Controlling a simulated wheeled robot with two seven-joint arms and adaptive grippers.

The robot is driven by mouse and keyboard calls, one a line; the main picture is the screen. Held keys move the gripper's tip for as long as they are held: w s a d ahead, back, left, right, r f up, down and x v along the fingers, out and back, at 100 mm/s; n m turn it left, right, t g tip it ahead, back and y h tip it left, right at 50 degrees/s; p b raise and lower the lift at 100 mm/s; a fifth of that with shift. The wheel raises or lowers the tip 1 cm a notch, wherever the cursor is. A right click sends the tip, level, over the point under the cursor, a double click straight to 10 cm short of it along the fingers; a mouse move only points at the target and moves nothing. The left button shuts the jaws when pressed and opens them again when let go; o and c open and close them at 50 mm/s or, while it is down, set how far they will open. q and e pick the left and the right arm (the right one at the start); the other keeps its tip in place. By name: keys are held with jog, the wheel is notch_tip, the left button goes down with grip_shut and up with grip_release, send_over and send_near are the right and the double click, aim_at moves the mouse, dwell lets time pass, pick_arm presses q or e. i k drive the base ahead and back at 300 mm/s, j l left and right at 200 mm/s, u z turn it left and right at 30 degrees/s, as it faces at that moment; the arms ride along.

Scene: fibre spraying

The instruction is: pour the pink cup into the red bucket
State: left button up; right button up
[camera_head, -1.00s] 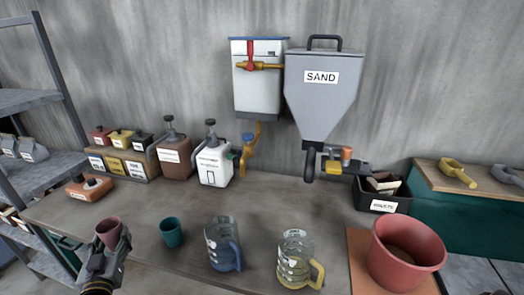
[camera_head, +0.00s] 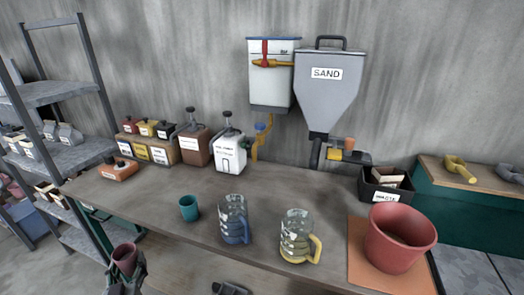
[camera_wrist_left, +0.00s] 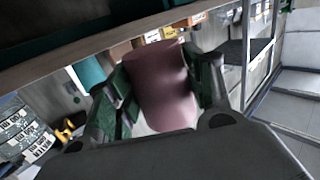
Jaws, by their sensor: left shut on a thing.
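My left gripper (camera_head: 125,273) is shut on the pink cup (camera_head: 125,256), in front of the table's front edge at the lower left of the head view. The cup's open top shows; its contents cannot be made out. In the left wrist view the pink cup (camera_wrist_left: 163,92) sits between the two green-grey fingers. The red bucket (camera_head: 398,240) stands upright on an orange-brown mat (camera_head: 362,262) at the table's right end, far from the cup. A dark piece at the bottom edge, perhaps my right gripper (camera_head: 230,289), is mostly cut off.
A teal cup (camera_head: 189,208), a blue-handled jug (camera_head: 234,219) and a yellow-handled jug (camera_head: 297,237) stand on the table between the pink cup and bucket. A waste bin (camera_head: 385,185) sits behind the bucket. A metal shelf (camera_head: 62,157) stands at the left.

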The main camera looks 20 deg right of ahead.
aim_at(398, 234)
jog(key=k, duration=0.55)
jog(key=k+z, duration=0.25)
jog(key=z, duration=0.25)
jog(key=k+z, duration=0.1)
jog(key=z, duration=0.35)
jog(key=k+l+z, duration=0.1)
jog(key=z, duration=0.4)
jog(key=k+z, duration=0.1)
jog(key=z, duration=0.35)
jog(key=l+z, duration=0.2)
jog(key=z, duration=0.25)
